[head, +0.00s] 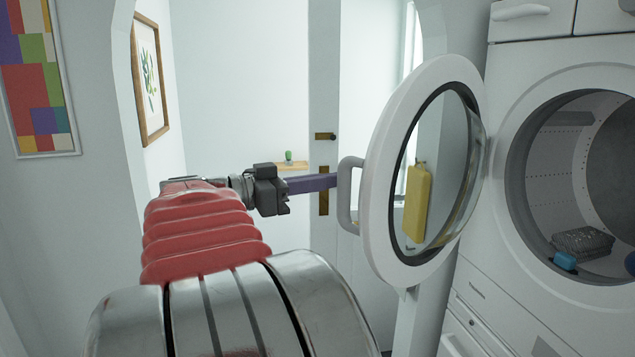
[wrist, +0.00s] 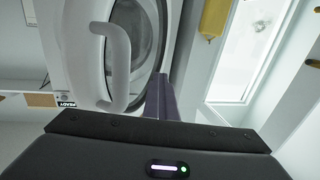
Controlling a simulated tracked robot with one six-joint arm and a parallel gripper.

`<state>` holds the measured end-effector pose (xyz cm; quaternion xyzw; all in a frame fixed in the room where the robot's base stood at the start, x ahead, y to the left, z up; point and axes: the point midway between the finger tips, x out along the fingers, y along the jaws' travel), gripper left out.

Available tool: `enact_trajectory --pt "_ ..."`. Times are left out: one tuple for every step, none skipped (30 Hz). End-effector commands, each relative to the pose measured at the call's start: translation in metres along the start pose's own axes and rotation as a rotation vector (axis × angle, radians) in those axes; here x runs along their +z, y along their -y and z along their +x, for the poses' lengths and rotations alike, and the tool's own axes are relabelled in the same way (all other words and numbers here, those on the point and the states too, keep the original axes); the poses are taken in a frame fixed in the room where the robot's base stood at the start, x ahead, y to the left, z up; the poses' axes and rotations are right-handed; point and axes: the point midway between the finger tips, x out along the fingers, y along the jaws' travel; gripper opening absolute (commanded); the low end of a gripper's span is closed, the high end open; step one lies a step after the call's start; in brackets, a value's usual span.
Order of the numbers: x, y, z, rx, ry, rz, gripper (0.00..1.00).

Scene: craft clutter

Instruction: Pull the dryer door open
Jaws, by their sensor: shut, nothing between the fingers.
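The white dryer (head: 511,45) stands at the right in the head view. Its round door (head: 384,150) is swung wide out to the left, and the drum opening is exposed. The door handle (head: 343,205) is a white loop on the door's left side; it also shows large in the wrist view (wrist: 122,62). My gripper (head: 332,181) has its purple fingers together, with tips right by the handle. In the wrist view, the fingers (wrist: 160,88) lie just right of the handle loop. Whether they touch it I cannot tell. The gripper holds nothing.
A grey mesh item (head: 583,241) and a blue item (head: 564,261) lie in the drum. A yellow object (head: 417,200) shows through the door glass. A small shelf (head: 290,165) is behind my arm. Framed pictures hang on the left walls.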

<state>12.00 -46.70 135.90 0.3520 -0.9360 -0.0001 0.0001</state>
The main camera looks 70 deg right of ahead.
Motion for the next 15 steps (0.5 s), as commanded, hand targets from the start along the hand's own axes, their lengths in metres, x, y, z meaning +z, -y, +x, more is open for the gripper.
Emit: enact_trajectory --pt "0.0000 0.0000 0.0000 0.000 0.000 0.000 0.00" --pt "0.0000 0.0000 0.0000 0.000 0.000 0.000 0.00" --pt "0.0000 0.0000 -0.0001 0.000 0.000 0.000 0.00" --pt "0.0000 0.0000 -0.0001 0.000 0.000 0.000 0.00" --pt "0.0000 0.0000 -0.0001 0.000 0.000 0.000 0.00" --pt "0.0000 0.0000 -0.0001 0.000 0.000 0.000 0.00" --pt "0.0000 0.0000 -0.0001 0.000 0.000 0.000 0.00" --pt "0.0000 0.0000 -0.0001 0.000 0.000 0.000 0.00" --pt "0.0000 0.0000 -0.0001 0.000 0.000 0.000 0.00" --pt "0.0000 0.0000 -0.0001 0.000 0.000 0.000 0.00" --pt "0.0000 0.0001 -0.0001 0.000 0.000 0.000 0.00" --pt "0.0000 0.0001 -0.0001 0.000 0.000 0.000 0.00" --pt "0.0000 0.0001 -0.0001 0.000 0.000 0.000 0.01" --pt "0.0000 0.0001 -0.0001 0.000 0.000 0.000 0.03" --pt "0.0000 0.0001 -0.0001 0.000 0.000 0.000 0.06"
